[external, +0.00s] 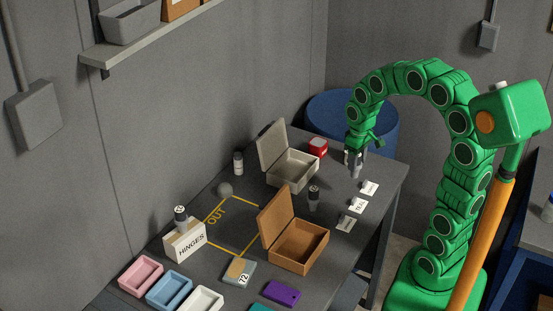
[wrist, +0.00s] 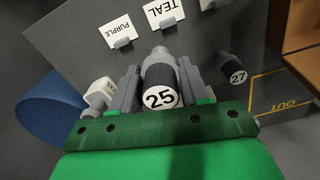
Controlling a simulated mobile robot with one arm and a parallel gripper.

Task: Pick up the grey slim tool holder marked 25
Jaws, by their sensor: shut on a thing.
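The tool holder marked 25 (wrist: 160,97) has a dark body, a grey lower part and a white round label with black digits. In the wrist view it stands between the two grey fingers of my gripper (wrist: 159,82), which are shut on it from both sides. In the external view my gripper (external: 354,164) points down at the far right part of the table, and the holder is mostly hidden by the fingers. I cannot tell whether its foot touches the table.
A dark holder marked 27 (wrist: 236,70) stands close by. Name cards PURPLE (wrist: 119,35) and TEAL (wrist: 165,11) are near. A grey open box (external: 292,172), a brown open box (external: 298,246) and a red item (external: 318,147) are on the table. A HINGES box (external: 184,241) stands left.

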